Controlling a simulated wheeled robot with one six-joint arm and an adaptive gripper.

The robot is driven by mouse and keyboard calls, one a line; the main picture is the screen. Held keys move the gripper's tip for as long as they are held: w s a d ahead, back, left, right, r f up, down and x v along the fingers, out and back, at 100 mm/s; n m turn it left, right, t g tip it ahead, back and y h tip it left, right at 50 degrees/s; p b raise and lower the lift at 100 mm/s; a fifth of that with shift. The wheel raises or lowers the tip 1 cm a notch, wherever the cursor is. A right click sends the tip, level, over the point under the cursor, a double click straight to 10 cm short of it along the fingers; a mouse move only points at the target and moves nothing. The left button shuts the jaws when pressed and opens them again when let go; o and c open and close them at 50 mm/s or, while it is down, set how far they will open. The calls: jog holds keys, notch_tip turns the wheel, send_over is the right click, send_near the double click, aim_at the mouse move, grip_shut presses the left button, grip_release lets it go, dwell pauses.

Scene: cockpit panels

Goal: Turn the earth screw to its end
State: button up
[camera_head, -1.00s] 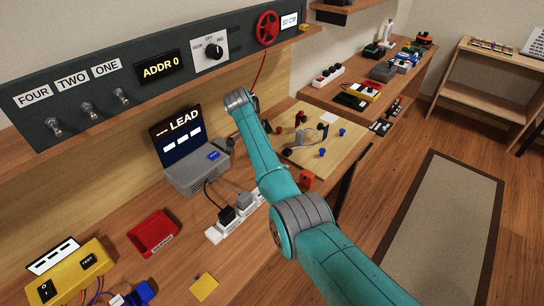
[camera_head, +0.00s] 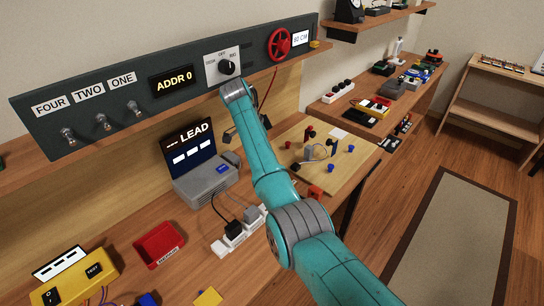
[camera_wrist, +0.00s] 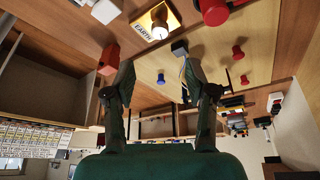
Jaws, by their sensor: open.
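The earth screw (camera_wrist: 158,20) shows in the wrist view at the top, a rounded tan-brown head on a yellow-edged plate (camera_wrist: 145,28) marked EARTH. I cannot make it out in the head view, where my arm covers part of the bench. My gripper (camera_wrist: 160,80) is open and empty, its two dark fingers apart in the wrist view. The screw lies beyond the fingertips in the picture, with no contact visible. In the head view, my gripper is mostly hidden behind the end of my teal arm, in front of the panel shelf.
A red-orange block (camera_wrist: 108,58) stands near the plate. A wooden board (camera_head: 345,165) carries several coloured knobs and wires. A white power strip (camera_head: 228,247) with plugs, a grey LEAD terminal (camera_head: 200,185) and a red tray (camera_head: 158,245) are on the bench. The dark switch panel (camera_head: 140,85) is above.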

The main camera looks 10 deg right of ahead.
jog(key=s+d+f+n+t+y, duration=0.15)
jog(key=d+n+y, duration=0.25)
jog(key=n, duration=0.9)
jog(key=s+d+n+t+y, duration=0.25)
jog(key=d+n, duration=0.25)
jog(key=n, duration=0.8)
jog(key=shift+g+y, duration=0.4)
jog(key=shift+y, duration=0.05)
jog(key=x, duration=1)
jog(key=shift+w+a+f, duration=0.2)
jog(key=shift+w, duration=0.15)
grip_shut()
